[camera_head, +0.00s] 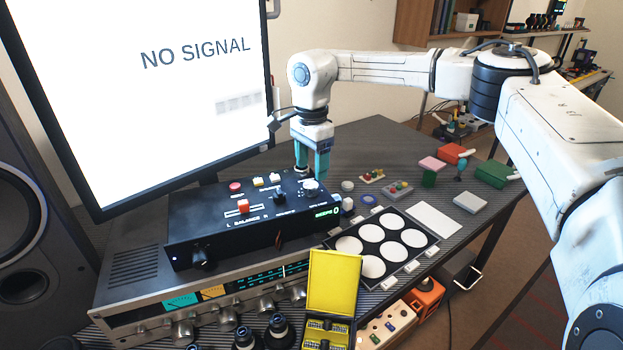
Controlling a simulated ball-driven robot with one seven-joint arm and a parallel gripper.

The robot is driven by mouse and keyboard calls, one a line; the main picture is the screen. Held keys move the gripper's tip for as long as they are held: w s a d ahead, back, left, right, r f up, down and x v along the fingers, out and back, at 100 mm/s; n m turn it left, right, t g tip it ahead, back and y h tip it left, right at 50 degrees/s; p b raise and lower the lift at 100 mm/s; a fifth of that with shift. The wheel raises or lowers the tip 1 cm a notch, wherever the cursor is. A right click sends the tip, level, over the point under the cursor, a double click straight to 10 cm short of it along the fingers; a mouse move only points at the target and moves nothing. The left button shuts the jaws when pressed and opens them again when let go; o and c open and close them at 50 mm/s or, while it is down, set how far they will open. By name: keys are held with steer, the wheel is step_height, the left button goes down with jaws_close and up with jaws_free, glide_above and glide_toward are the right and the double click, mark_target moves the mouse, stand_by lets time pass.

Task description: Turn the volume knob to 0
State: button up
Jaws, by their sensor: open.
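A black control box (220,232) sits on top of a silver receiver. A pale silver knob (310,186) is at the right end of its top panel. A black knob (279,197) stands left of it, and another black knob (203,258) is on the front left. I cannot read which is labelled volume. My gripper (311,170) points down with its teal fingers apart, directly above or around the silver knob. I cannot tell if the fingers touch it. Nothing is seen held. A small green readout (327,212) is near the box's right end.
The monitor (150,90) reading "NO SIGNAL" stands close behind the box. A black tray with white discs (382,245) lies to the right. An open yellow case (334,281) and lens-like black parts stand in front. The receiver (130,285) has several knobs along its front.

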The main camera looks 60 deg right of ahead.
mark_target(311, 184)
steer(key=shift+r, duration=2.75)
